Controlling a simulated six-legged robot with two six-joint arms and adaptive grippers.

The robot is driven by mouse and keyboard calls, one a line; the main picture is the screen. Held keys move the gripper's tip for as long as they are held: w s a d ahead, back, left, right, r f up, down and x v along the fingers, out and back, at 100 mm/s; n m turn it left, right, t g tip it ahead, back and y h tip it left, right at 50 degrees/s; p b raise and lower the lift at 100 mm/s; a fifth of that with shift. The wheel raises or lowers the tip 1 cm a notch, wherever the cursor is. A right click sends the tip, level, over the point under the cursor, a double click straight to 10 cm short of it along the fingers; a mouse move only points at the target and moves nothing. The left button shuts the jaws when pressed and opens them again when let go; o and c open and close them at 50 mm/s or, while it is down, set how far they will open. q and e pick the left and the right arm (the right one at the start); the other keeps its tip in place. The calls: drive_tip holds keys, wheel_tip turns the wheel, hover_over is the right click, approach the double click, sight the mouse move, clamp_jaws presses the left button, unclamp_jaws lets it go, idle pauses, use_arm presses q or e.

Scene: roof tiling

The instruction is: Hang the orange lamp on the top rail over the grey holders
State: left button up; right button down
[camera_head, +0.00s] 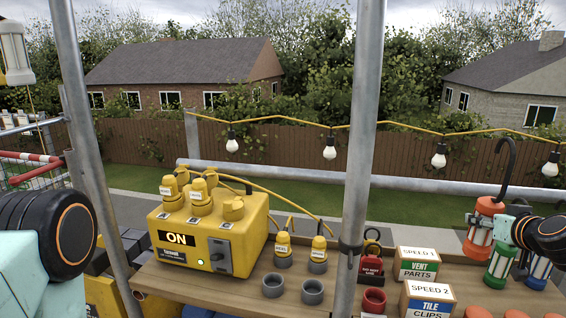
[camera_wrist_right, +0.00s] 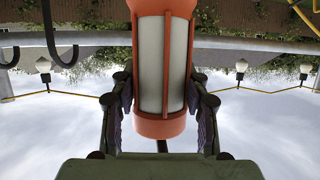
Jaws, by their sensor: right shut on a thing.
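The orange lamp (camera_head: 479,236) has a white cylinder between orange caps and a tall dark hook (camera_head: 508,165) above it. My right gripper (camera_head: 490,226) is shut on the lamp's body at the right of the head view, holding it roughly upright. In the right wrist view the lamp (camera_wrist_right: 165,65) sits between both fingers. A grey horizontal rail (camera_head: 270,172) runs behind the shelf; the lamp's hook is not seen seated on it. Two grey holders (camera_head: 272,285) (camera_head: 313,291) stand on the shelf, left of the front upright. My left gripper is out of view.
Green (camera_head: 500,264) and blue (camera_head: 538,270) lamps are below my right gripper. Boxes (camera_head: 418,264) (camera_head: 428,299), a red tool (camera_head: 371,262) and a yellow power box (camera_head: 213,232) occupy the shelf. A grey upright (camera_head: 362,130) stands between the lamp and holders.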

drive_tip(key=shift+a, duration=0.4)
drive_tip(key=s+a+f+n+y+b, duration=0.1)
drive_tip(key=s+a+f+n+y, duration=0.1)
drive_tip(key=a, duration=0.4)
drive_tip(key=s+a+f+n+y+b, duration=0.1)
drive_tip(key=a+n+y, duration=0.15)
drive_tip(key=a, duration=0.35)
drive_tip(key=s+a+f+n+y+b, duration=0.1)
drive_tip(key=s+a+f+n+y, duration=0.15)
drive_tip(key=a, duration=0.35)
use_arm(q)
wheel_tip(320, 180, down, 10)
drive_tip(key=b, duration=0.7)
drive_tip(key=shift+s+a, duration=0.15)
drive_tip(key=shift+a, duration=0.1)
use_arm(e)
drive_tip(key=s+a+f+n+g+y, duration=0.5)
drive_tip(key=s+a+f, duration=0.7)
drive_tip(key=a, duration=0.3)
drive_tip(key=shift+s+a+n+y, duration=0.15)
drive_tip(key=shift+s+n+y, duration=0.45)
drive_tip(key=shift+y, duration=0.1)
drive_tip(key=shift+r, duration=0.1)
